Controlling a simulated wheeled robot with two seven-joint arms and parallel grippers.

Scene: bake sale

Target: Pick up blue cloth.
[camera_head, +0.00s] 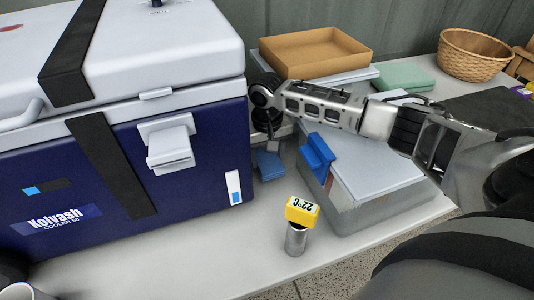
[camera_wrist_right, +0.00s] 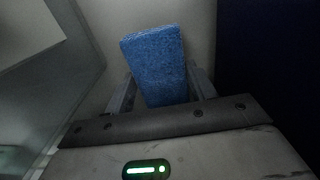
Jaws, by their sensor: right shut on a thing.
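The blue cloth (camera_head: 270,165) is in the narrow gap between the cooler and the grey plastic box. My right gripper (camera_head: 272,147) reaches down into this gap from above and is shut on the cloth. In the right wrist view the blue cloth (camera_wrist_right: 156,62) looks like a folded, textured piece between the two fingers of my right gripper (camera_wrist_right: 160,82). I cannot tell whether the cloth's lower edge touches the table. My left gripper is not in view.
The dark blue and white cooler (camera_head: 190,185) stands close at the left. The lidded grey box (camera_head: 370,210) with a blue latch is at the right. A yellow-topped thermometer (camera_head: 301,213) stands in front. A brown tray (camera_head: 315,50) and a wicker basket (camera_head: 472,57) are behind.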

